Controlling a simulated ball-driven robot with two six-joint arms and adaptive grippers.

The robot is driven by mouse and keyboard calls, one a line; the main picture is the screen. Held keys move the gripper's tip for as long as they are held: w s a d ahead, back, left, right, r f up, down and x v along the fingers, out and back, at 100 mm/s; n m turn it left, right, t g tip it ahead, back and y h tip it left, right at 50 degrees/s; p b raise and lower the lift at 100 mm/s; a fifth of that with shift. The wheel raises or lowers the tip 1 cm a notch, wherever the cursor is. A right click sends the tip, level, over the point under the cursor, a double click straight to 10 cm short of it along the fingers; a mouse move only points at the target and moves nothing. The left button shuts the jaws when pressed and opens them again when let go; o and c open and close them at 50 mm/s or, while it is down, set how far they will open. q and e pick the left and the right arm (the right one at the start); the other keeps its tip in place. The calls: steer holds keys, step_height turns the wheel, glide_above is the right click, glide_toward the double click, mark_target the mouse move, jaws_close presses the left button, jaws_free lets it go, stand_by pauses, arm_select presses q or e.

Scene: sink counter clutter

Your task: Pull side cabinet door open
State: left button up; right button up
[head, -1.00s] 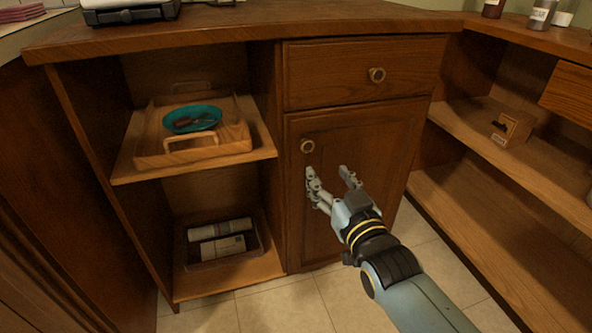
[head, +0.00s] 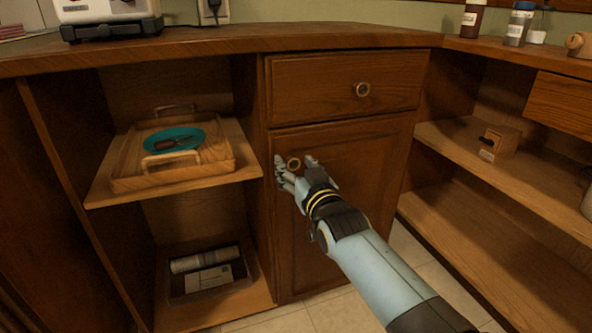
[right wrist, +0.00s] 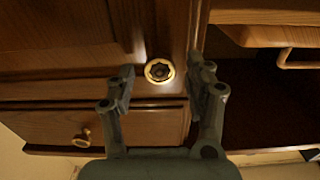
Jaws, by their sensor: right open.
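The side cabinet door (head: 345,230) is a shut brown wooden panel below a drawer. Its round brass-rimmed knob (head: 293,163) sits near its upper left corner. My right gripper (head: 296,163) is open at the knob, with one finger to each side of it in the head view. In the right wrist view the knob (right wrist: 159,71) shows between the open fingertips (right wrist: 160,82), nearer the left one. I cannot tell whether either finger touches it. My left gripper is not in view.
A drawer (head: 340,88) with its own knob (head: 362,89) is above the door. Open shelves at left hold a wooden tray (head: 130,184) with a teal dish (head: 174,139). Low shelves (head: 470,205) stand at right. Tiled floor (head: 345,312) shows below.

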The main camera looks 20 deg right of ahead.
steer(key=shift+c, duration=0.3)
jaws_close()
stand_by(0.3)
